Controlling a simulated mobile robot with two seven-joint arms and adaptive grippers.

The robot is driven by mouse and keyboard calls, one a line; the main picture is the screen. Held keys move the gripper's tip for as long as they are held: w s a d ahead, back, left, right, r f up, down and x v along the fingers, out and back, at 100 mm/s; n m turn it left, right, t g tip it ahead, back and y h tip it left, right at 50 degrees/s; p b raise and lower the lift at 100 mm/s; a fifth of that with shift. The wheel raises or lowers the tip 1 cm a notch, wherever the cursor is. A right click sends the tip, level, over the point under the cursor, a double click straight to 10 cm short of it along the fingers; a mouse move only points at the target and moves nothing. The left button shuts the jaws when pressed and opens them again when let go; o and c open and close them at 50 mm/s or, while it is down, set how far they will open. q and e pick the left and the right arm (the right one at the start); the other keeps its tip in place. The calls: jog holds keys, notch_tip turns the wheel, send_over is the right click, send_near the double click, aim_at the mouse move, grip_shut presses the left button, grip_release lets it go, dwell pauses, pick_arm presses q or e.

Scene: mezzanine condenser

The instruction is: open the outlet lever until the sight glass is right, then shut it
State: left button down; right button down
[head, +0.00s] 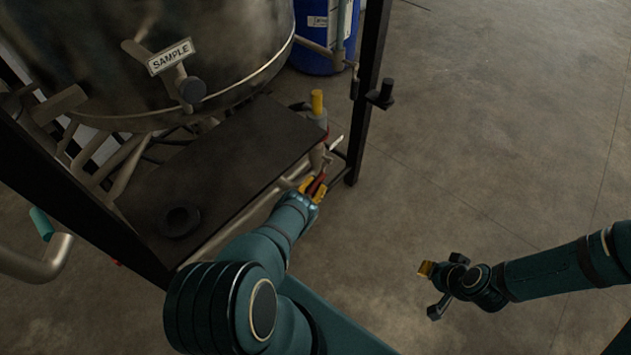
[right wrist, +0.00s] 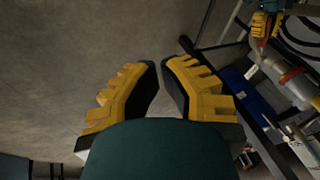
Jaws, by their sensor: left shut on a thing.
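My left gripper (head: 313,188) is shut on a small red lever (head: 317,183) on the pipework at the near right corner of the dark platform. Its fingers hide most of the lever, so its exact angle cannot be told. The yellow fingers of this gripper also show in the right wrist view (right wrist: 264,26). Just behind stands an upright fitting with a yellow top (head: 317,102). My right gripper (head: 428,269) hangs over bare floor, away from the pipework; in the right wrist view (right wrist: 161,76) its fingers are apart with nothing between them. I cannot make out a sight glass for certain.
A large metal vessel (head: 150,50) with a SAMPLE tag (head: 170,57) stands above the dark platform (head: 235,150). A black post (head: 369,90) and a blue drum (head: 312,40) are behind the fitting. The concrete floor (head: 500,130) at right is clear.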

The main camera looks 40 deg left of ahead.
pick_arm(q)
jog(key=shift+w+r, duration=0.1)
jog(key=shift+r, duration=0.05)
pick_arm(e)
jog(key=w+a+f+n+t+y, duration=0.1)
jog(key=w+a+f+n+y, duration=0.1)
jog(key=w+a+n, duration=0.55)
pick_arm(q)
jog(key=shift+r, duration=0.1)
jog(key=shift+w, duration=0.1)
pick_arm(e)
jog(key=n+y, duration=0.6)
jog(key=n, duration=0.6)
send_over(315, 185)
jog(key=s, duration=0.2)
jog(key=f, duration=0.5)
jog(key=shift+s+a+f, duration=0.15)
jog(key=shift+a, duration=0.1)
jog(key=shift+w+d+f+y, duration=0.15)
jog(key=shift+w+f, duration=0.25)
jog(key=shift+f, duration=0.2)
jog(key=shift+w+a+f+y, duration=0.15)
jog(key=shift+w+f, duration=0.2)
jog(key=shift+f, duration=0.2)
jog(key=shift+w+d+f, duration=0.3)
jog(key=shift+w+f, duration=0.05)
jog(key=shift+f, duration=0.25)
